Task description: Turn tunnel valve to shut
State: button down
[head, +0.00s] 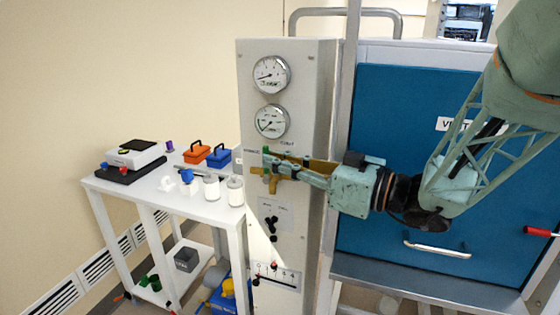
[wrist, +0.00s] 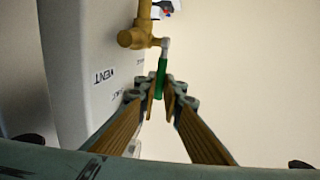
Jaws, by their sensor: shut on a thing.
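The tunnel valve has a brass body (wrist: 135,38) on the side of a pale panel, with a green-sleeved handle (wrist: 161,77). In the wrist view the handle points from the brass body towards my gripper (wrist: 165,88). My gripper's fingertips are closed around the handle's near end. In the head view my gripper (head: 268,163) reaches left across the panel front (head: 312,100) to the valve, where brass parts (head: 273,185) show beside the fingers. Most of the handle is hidden there by the fingers. Printed lettering, including "VENT", is on the panel in the wrist view.
Two round gauges (head: 270,75) (head: 271,121) sit above the valve. A black knob (head: 271,227) and a red-knobbed control (head: 274,266) are below. A blue door (head: 400,110) with a bar handle (head: 437,250) stands right. A white table (head: 212,213) with several items stands left.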

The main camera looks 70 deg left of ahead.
jog(key=c, duration=3)
grip_release()
jog(key=shift+w, duration=0.1)
jog(key=v, duration=1.1)
jog(key=shift+w+d, duration=0.3)
